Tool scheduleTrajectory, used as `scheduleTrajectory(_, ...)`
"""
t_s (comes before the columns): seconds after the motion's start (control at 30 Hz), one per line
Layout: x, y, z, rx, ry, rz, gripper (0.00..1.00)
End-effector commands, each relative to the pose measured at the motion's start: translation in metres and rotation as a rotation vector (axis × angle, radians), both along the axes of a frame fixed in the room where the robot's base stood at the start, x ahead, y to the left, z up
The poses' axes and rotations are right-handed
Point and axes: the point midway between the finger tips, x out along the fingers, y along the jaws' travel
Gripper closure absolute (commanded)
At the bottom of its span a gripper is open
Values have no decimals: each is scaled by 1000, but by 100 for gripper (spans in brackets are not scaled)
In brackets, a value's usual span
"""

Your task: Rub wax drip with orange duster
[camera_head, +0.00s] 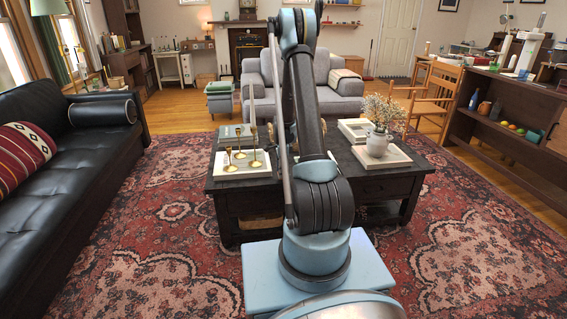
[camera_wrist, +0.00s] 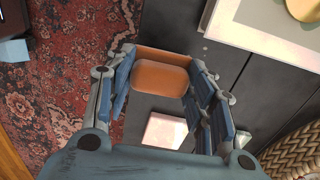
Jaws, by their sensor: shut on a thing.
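In the wrist view my gripper (camera_wrist: 161,80) is shut on the orange duster (camera_wrist: 160,79), a rounded orange block held between the blue finger pads. The duster is over the dark table (camera_wrist: 185,25), near its edge with the rug; whether it touches the surface I cannot tell. I cannot make out a wax drip for certain in either view. In the head view the dark coffee table (camera_head: 375,188) stands ahead, and my arm hides its middle, my gripper and the duster.
Brass candlesticks (camera_head: 254,158) stand on a pale board at the table's left; a flower vase (camera_head: 377,144) is at its right. The wrist view shows a pale block (camera_wrist: 165,130) and a woven basket (camera_wrist: 296,152). A black sofa (camera_head: 60,165) is left; patterned rug (camera_head: 165,235) lies open.

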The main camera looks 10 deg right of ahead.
Motion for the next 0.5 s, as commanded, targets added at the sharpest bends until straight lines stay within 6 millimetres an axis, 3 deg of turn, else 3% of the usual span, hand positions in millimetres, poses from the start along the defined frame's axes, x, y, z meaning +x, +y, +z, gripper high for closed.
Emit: scheduleTrajectory(0.5, -1, -8, 48, 0, 0, -10, 77)
